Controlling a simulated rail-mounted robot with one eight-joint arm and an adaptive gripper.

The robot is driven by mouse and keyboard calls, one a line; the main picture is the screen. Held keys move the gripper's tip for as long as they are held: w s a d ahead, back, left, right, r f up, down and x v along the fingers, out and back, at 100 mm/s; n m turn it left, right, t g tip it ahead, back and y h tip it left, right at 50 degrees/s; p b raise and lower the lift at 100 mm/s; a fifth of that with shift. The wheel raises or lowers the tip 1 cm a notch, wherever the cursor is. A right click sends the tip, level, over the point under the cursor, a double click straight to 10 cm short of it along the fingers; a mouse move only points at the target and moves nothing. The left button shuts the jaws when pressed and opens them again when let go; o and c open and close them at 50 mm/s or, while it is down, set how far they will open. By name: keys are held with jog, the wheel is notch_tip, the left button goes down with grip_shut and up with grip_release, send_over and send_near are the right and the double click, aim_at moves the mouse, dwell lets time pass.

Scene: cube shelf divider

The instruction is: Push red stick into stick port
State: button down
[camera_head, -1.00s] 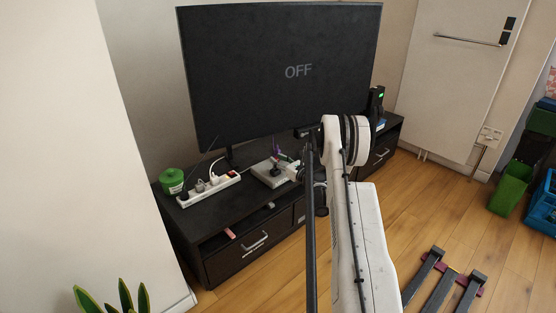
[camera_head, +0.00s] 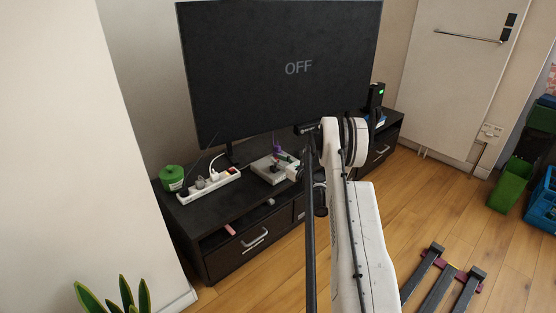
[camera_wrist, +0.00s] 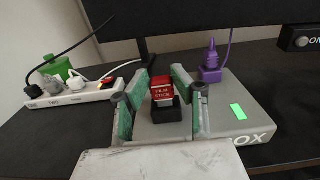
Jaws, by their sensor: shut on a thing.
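The red stick (camera_wrist: 162,89), labelled "FILM STICK", stands upright in the wrist view. A black block (camera_wrist: 163,112) is directly below it, on top of a grey box (camera_wrist: 225,140). My gripper (camera_wrist: 163,80) has its green-padded fingers on either side of the stick and is shut on it. I cannot tell how deep the stick's lower end goes into the black block. In the head view the box (camera_head: 264,169) sits on the dark cabinet, and my wrist hides much of the gripper and stick.
A purple plug (camera_wrist: 210,62) stands on the box behind the stick, and a green patch (camera_wrist: 238,111) lies on the box at right. A white power strip (camera_wrist: 75,94) with plugs and cables is at left. A large screen (camera_head: 290,75) reading "OFF" stands behind.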

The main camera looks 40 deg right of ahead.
jog(key=shift+f, duration=0.45)
jog(key=c, duration=1.4)
grip_release()
jog(key=shift+o, duration=0.2)
jog(key=shift+s, duration=0.1)
jog(key=shift+s+d, duration=0.1)
jog(key=shift+s, duration=2.3)
jog(key=s, duration=0.7)
jog(key=shift+s, duration=0.3)
jog(key=shift+d+r, duration=0.1)
